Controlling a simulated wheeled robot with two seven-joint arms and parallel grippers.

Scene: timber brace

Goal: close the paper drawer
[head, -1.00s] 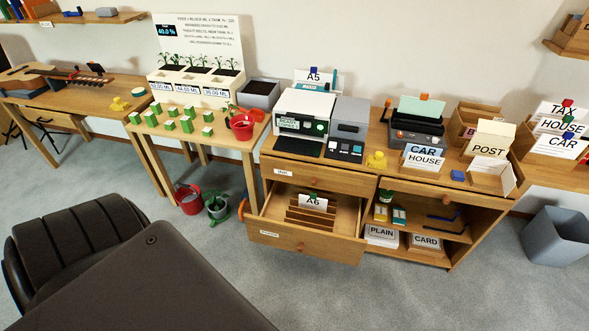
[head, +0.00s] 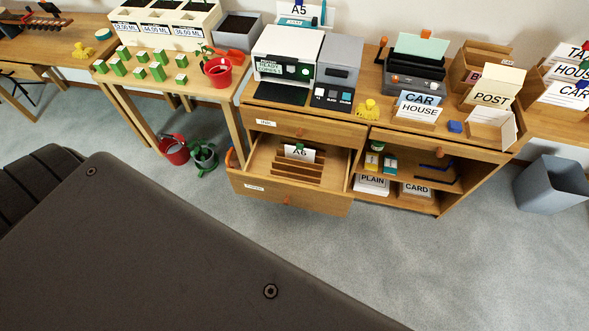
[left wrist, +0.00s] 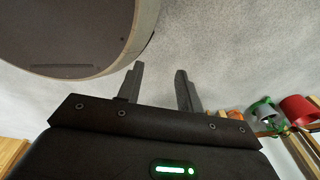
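The paper drawer (head: 270,192) is the lower drawer of the wooden cabinet in the head view. It is pulled well out, with an orange knob on its front and wooden dividers with an A6 card (head: 299,153) inside. The drawer above it (head: 300,129) is shut. My left gripper (left wrist: 160,88) shows in the left wrist view, its two fingers apart with nothing between them, above grey carpet and away from the drawer. My right gripper is in neither view.
A printer (head: 287,62) stands on the cabinet. An open shelf (head: 420,178) with paper boxes is right of the drawer. A red pot (head: 174,150) and a green watering can (head: 203,158) stand on the floor at left. A grey bin (head: 551,185) is at right. Carpet before the drawer is clear.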

